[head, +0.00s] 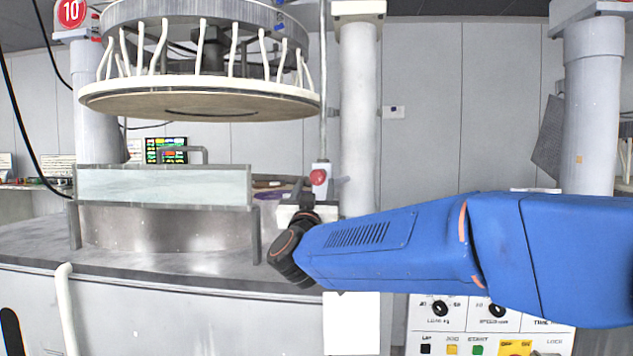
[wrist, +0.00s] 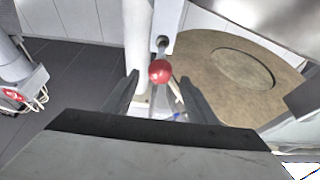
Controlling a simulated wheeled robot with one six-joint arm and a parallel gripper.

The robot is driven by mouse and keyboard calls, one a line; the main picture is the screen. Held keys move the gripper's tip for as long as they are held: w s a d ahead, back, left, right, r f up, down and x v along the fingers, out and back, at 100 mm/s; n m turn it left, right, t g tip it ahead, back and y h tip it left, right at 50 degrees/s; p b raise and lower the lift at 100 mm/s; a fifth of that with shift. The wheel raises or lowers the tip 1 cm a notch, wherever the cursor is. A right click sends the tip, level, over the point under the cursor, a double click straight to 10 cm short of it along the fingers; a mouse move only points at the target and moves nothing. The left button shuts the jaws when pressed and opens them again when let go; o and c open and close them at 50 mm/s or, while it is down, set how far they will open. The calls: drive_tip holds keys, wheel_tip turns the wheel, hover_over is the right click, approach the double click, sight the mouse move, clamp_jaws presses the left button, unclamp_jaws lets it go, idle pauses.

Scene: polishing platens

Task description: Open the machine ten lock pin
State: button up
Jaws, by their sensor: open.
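The lock pin's red ball knob (head: 318,177) sits at the lower end of a thin vertical rod beside the raised round platen (head: 200,100) of the machine marked 10 (head: 71,12). In the wrist view the knob (wrist: 160,71) shows ahead, between and slightly beyond the tips of my gripper (wrist: 159,82). The jaws are apart, one on each side of the knob, and hold nothing. In the head view my blue arm reaches in from the right, and its dark wrist lies just below the knob. Contact between jaws and knob cannot be told.
A clear splash guard (head: 163,186) stands on the machine's grey deck, left of my wrist. A white column (head: 360,110) rises behind the knob. A control panel (head: 490,320) with knobs and buttons is at the lower right, below my arm.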

drive_tip(key=v, duration=1.2)
drive_tip(key=shift+s+f, duration=0.15)
